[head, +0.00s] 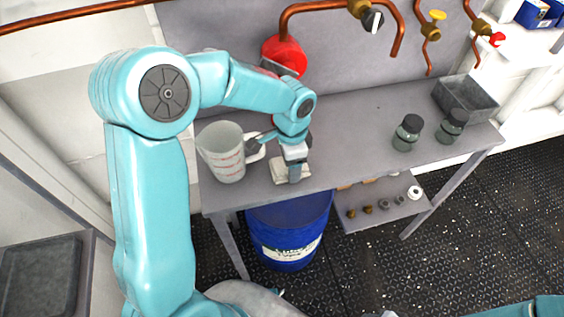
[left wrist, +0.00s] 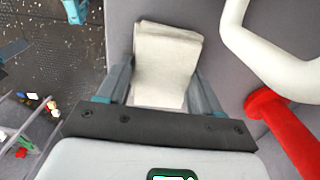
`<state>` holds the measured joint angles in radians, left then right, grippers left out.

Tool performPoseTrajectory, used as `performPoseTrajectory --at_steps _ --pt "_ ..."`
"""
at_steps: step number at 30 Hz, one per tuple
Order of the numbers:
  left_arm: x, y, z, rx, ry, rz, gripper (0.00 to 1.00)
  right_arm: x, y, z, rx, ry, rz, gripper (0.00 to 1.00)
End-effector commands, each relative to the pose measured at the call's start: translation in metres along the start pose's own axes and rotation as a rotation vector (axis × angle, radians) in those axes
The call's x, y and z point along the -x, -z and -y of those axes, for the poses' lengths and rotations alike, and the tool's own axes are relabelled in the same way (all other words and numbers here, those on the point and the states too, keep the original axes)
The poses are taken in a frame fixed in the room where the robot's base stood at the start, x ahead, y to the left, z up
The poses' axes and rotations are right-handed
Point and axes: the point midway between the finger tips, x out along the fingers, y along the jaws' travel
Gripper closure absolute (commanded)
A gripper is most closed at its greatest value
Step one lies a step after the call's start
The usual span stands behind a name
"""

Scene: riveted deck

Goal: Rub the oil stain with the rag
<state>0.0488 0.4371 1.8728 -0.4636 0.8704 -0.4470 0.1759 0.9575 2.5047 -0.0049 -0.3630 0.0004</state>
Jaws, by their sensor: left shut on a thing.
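The rag (head: 279,171), a folded cream cloth, lies flat on the grey workbench near its front edge. It also shows in the left wrist view (left wrist: 166,55) between my two fingers. My left gripper (head: 293,174) reaches down over the bench and is shut on the rag; its fingers also show in the left wrist view (left wrist: 163,88). I see no oil stain on the visible bench top; whatever is under the rag and gripper is hidden. My right gripper is not in view; only a piece of my right arm shows at the bottom right.
A clear measuring jug (head: 222,153) stands close left of the gripper. A red container (head: 284,52) is behind. Two dark-capped jars (head: 407,134) (head: 452,127) and a grey tray (head: 466,96) stand right. Copper pipes (head: 400,30) overhang the back. A blue drum (head: 285,235) stands below.

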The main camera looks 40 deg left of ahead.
Motion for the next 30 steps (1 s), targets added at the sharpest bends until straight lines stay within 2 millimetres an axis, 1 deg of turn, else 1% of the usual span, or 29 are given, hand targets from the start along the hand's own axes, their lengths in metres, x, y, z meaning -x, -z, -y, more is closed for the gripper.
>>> performPoseTrajectory --at_steps 1,5,11,14,24,30 --pt "0.001 0.005 0.0 -0.001 0.0 0.0 0.59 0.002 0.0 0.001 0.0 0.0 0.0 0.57" --pt "0.001 0.014 0.0 0.0 0.0 0.0 0.59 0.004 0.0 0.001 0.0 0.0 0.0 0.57" --pt "-0.004 0.015 0.0 0.001 0.0 0.0 0.59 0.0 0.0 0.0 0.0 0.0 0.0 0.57" --pt "-0.003 0.01 0.0 0.002 0.0 0.0 0.59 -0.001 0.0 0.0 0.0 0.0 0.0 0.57" --pt "-0.007 -0.022 0.0 0.001 -0.003 0.004 0.59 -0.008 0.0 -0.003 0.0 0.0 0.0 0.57" --pt "-0.008 -0.027 -0.002 -0.002 -0.006 0.008 0.59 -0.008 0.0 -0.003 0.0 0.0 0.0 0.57"
